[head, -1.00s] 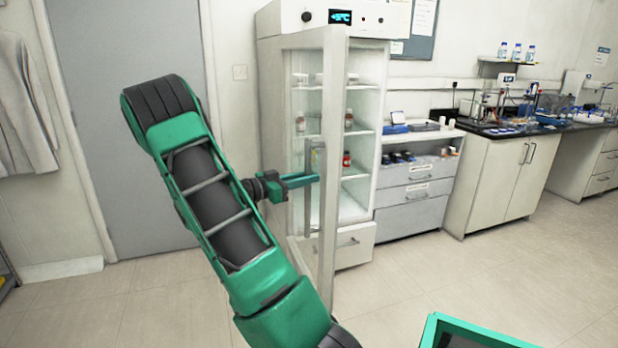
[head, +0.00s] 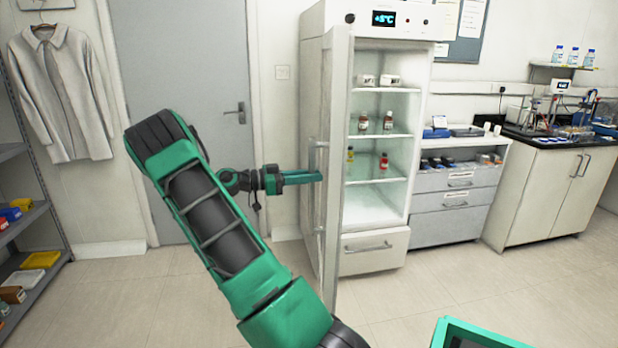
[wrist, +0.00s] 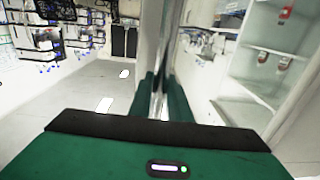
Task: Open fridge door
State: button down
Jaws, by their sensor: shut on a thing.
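The fridge (head: 382,238) is a tall white cabinet with a lit display at the top. Its glass door (head: 330,200) stands swung open, seen nearly edge-on on the left side of the opening. The lit shelves behind it show in full, with bottles and small boxes on them. My gripper (head: 316,177) is shut on the door's upright metal handle (head: 323,158). In the wrist view the handle (wrist: 163,85) runs up between the green fingers, and the fridge interior is on the right. The exact grip on the handle is partly hidden by the fingers.
A grey room door (head: 185,60) and a hanging lab coat (head: 65,95) are on the left. A shelf rack (head: 32,215) stands at the far left edge. A drawer unit (head: 455,195) and a bench are right of the fridge. The floor in front is clear.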

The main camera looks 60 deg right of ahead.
jog(key=shift+w+d+r, duration=0.1)
jog(key=shift+w, duration=0.05)
jog(key=c, duration=1.6)
grip_release()
jog(key=shift+d, duration=0.1)
jog(key=shift+c, duration=0.2)
jog(key=v, duration=1.1)
